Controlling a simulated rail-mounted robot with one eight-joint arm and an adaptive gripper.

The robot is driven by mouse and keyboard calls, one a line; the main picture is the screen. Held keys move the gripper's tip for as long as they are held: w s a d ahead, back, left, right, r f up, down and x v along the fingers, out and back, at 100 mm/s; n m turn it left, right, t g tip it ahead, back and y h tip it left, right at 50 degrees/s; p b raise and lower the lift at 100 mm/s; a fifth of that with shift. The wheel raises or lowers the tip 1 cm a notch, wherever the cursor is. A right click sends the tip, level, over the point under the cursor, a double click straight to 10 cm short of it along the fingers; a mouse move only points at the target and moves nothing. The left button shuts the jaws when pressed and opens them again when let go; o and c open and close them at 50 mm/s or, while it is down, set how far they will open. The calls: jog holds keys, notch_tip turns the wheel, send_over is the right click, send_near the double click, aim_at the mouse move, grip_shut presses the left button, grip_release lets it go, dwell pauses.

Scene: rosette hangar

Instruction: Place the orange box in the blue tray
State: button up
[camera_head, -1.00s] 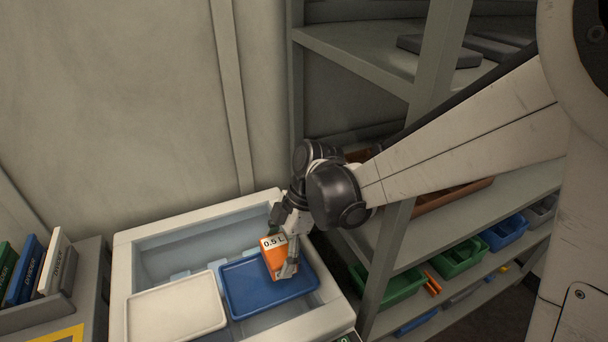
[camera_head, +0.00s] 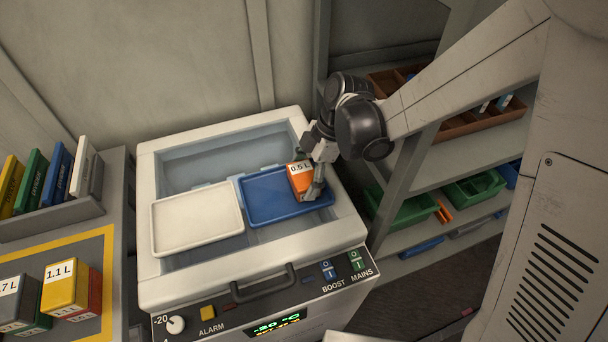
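The orange box (camera_head: 303,184), with a white top marked 0.5 L, is at the right part of the blue tray (camera_head: 262,203). My gripper (camera_head: 312,186) is at the box, with a finger along its right side. The far finger is hidden, and the grip looks closed around the box. I cannot tell whether the box bottom touches the tray. The blue tray lies in the open top of a white chest unit (camera_head: 150,185).
A white tray (camera_head: 197,219) lies left of the blue one. The chest's front has a handle (camera_head: 264,285), knob and switches. At left stand binders (camera_head: 55,175) and several labelled boxes (camera_head: 65,287). A shelf rack (camera_head: 470,155) with green bins stands at right.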

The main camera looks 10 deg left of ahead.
aim_at(305, 173)
jog(key=o, duration=0.5)
jog(key=shift+c, duration=0.2)
jog(key=shift+r+p, duration=0.25)
jog(key=shift+p, duration=0.05)
jog(key=shift+v, duration=2.65)
